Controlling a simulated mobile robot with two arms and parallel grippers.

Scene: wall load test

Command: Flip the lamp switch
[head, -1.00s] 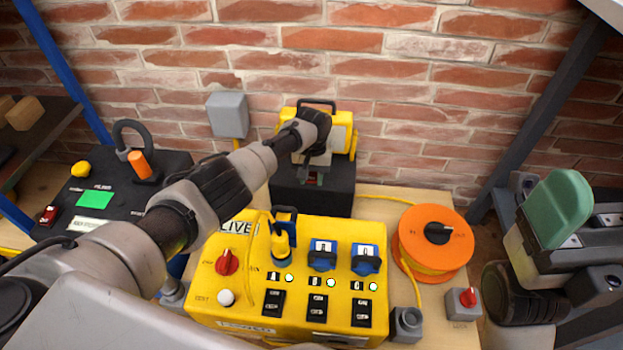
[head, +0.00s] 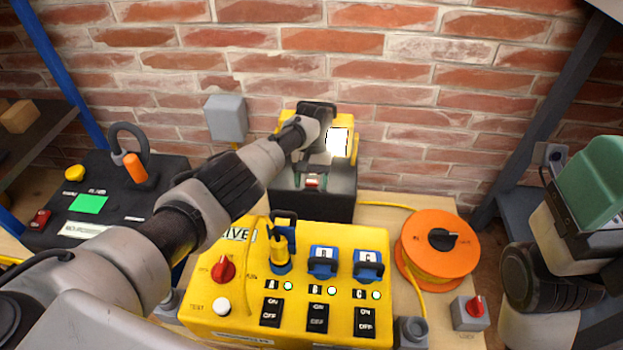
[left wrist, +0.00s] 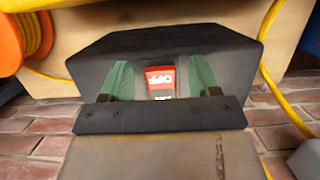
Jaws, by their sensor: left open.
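The yellow work lamp (head: 337,141) stands on a black base (head: 338,203) against the brick wall, its face glowing bright white. In the left wrist view the red rocker (left wrist: 160,80) shows upside-down lettering that reads OFF. My right gripper (head: 592,185) shows only partly at the right edge, away from the lamp.
A yellow panel (head: 225,317) with a red knob, blue-handled parts and black rocker switches lies in front of the lamp. An orange cable reel (head: 455,256) and a small grey red-knob box (head: 470,313) are to its right. A black box (head: 70,232) stands left.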

